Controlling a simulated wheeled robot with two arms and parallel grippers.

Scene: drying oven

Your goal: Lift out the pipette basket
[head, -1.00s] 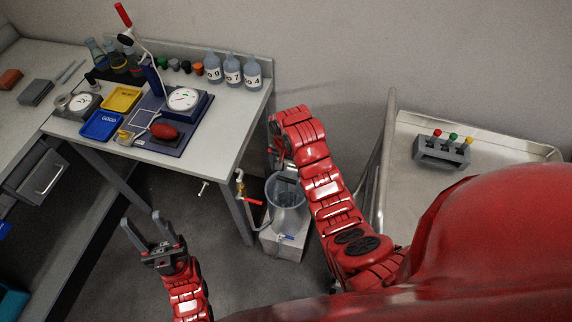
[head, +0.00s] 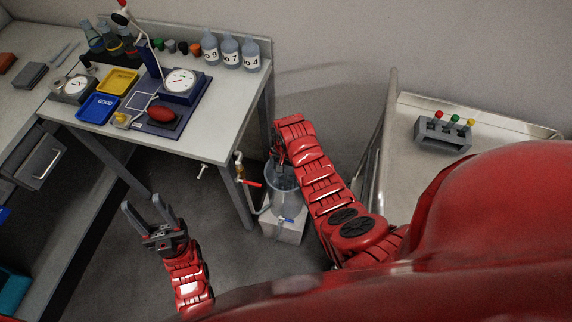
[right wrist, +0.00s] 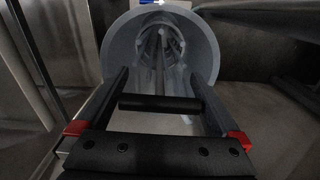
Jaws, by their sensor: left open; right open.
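A clear round vessel (head: 286,208) stands on a white stand on the floor beside the bench. In the right wrist view its rim (right wrist: 108,48) surrounds pale rods and a ring, seemingly the pipette basket (right wrist: 160,45), whose outline is unclear. My right gripper (right wrist: 160,76) is open, pointing into the vessel's mouth. A dark bar (right wrist: 160,103), perhaps the basket's handle, lies crosswise between its fingers; I cannot tell whether they touch it. In the head view my right arm hides most of this gripper. My left gripper (head: 143,203) is open and empty over the floor, left of the vessel.
The bench (head: 203,128) behind holds bottles, trays and a dial instrument. A tap with a red handle (head: 250,183) is close left of the vessel. A steel counter (head: 405,120) with a grey rack (head: 440,138) is at right. Floor is clear around my left gripper.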

